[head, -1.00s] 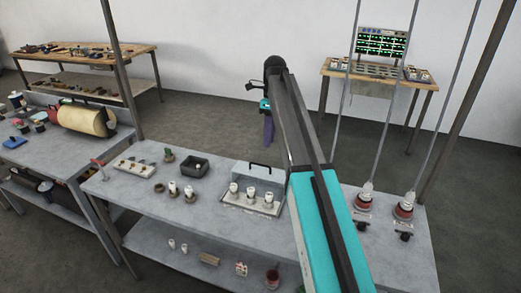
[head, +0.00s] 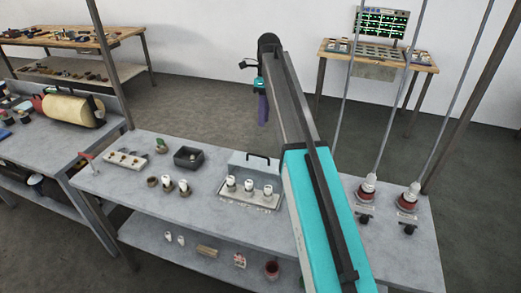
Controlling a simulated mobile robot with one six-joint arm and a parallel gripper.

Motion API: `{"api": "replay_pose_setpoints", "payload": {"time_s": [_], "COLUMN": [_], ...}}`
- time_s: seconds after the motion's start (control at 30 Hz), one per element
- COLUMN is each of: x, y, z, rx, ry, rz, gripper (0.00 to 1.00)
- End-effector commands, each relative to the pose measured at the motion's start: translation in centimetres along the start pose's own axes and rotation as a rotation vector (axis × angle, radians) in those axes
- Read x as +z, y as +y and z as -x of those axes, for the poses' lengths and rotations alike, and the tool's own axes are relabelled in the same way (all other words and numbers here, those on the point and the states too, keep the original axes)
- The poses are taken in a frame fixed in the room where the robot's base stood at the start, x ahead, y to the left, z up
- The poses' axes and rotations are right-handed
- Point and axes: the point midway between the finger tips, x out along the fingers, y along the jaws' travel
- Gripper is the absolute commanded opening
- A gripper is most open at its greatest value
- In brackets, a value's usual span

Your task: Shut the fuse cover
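The fuse cover (head: 262,165) is a clear lid with a black handle. It stands raised at the back of a light base that carries several white fuses (head: 249,186), which are uncovered at the front. The base sits on the grey workbench (head: 215,213). My gripper (head: 263,111), with purple fingers pointing down, hangs at the far end of my arm, beyond the bench's back edge. It is well apart from the cover. The fingers are small and seen nearly in line, so their opening does not show.
A dark open box (head: 188,157) and loose white fuses (head: 167,183) stand left of the cover. A switch strip (head: 127,159) lies farther left. Two red-based insulators with upright rods (head: 367,194) stand at right. My arm crosses just right of the fuse base.

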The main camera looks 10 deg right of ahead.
Motion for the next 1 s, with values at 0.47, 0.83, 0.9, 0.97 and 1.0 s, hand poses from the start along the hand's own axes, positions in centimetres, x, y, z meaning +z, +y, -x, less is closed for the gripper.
{"api": "replay_pose_setpoints", "payload": {"time_s": [0.47,0.83,0.9,0.97,1.0], "x": [0.1,0.1,0.1,0.2,0.2], "y": [0.1,0.3,0.3,0.3,0.3], "z": [-3.0,-7.5,-8.4,-9.2,-9.7], "rx": [0.000,0.002,0.002,0.001,0.002], "ry": [0.000,0.002,0.002,0.001,0.002], "rz": [0.002,0.003,0.003,0.003,0.003], "gripper": [0.26,0.26,0.26,0.26,0.26]}}
